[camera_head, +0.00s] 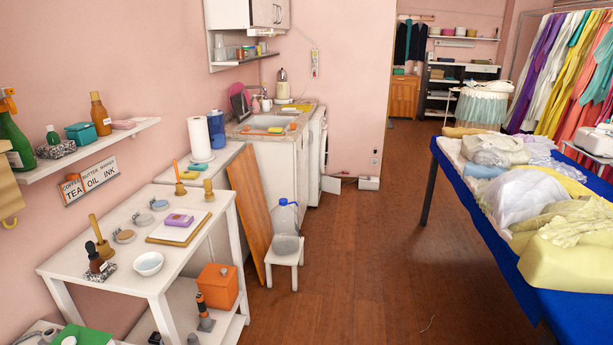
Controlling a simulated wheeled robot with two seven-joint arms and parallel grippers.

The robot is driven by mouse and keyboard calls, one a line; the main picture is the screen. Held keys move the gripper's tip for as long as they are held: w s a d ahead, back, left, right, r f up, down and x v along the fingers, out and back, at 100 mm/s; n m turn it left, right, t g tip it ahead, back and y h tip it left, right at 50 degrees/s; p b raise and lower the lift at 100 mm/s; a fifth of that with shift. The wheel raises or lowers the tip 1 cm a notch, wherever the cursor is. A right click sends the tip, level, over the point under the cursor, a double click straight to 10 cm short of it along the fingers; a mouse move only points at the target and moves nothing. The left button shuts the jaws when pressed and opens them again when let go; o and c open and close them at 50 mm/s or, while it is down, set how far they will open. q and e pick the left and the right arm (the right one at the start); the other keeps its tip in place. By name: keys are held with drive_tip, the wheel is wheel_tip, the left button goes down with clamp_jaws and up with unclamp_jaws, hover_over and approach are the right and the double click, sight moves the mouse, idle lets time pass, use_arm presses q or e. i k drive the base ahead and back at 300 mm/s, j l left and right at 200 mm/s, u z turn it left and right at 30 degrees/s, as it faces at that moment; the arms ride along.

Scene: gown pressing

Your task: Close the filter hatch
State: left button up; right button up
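A small white flap (331,185) stands out near the floor, at the front of a white appliance (318,145) at the end of the sink counter. It looks like the filter hatch, swung open, but it is small and far off. The opening behind it is hidden from this angle. Neither of my grippers is in view.
A white stool (285,251) with a large water bottle (286,220) and a leaning wooden board (248,215) stand left of the aisle. A blue-covered table (490,225) heaped with fabric is at right. A white box (369,182) sits by the wall. The brown floor (365,255) between is mostly clear.

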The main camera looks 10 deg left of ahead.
sight(331, 185)
drive_tip(key=i, duration=1.8)
drive_tip(key=i+z, duration=0.2)
drive_tip(key=i, duration=0.45)
drive_tip(key=i+z, duration=0.2)
drive_tip(key=i, duration=0.45)
drive_tip(key=i+j+z, duration=0.2)
drive_tip(key=i, duration=0.45)
drive_tip(key=i+j+u, duration=0.25)
drive_tip(key=i, duration=0.5)
drive_tip(key=i+l+u, duration=0.15)
drive_tip(key=i+u, duration=0.15)
drive_tip(key=i, duration=0.4)
drive_tip(key=i+l+u, duration=0.25)
drive_tip(key=i, duration=0.5)
drive_tip(key=i+j+z, duration=0.1)
drive_tip(key=i, duration=0.45)
drive_tip(key=i+j+z, duration=0.1)
drive_tip(key=i, duration=0.45)
drive_tip(key=i+j+z, duration=0.1)
drive_tip(key=i+j, duration=0.15)
drive_tip(key=i, duration=0.25)
drive_tip(key=i+l+z, duration=0.15)
drive_tip(key=i+z, duration=0.75)
drive_tip(key=i+j+z, duration=0.1)
drive_tip(key=i+z, duration=0.3)
drive_tip(key=i+l+z, duration=0.15)
drive_tip(key=i, duration=0.25)
drive_tip(key=i+z, duration=0.2)
drive_tip(key=i, duration=0.15)
drive_tip(key=u, duration=4.6)
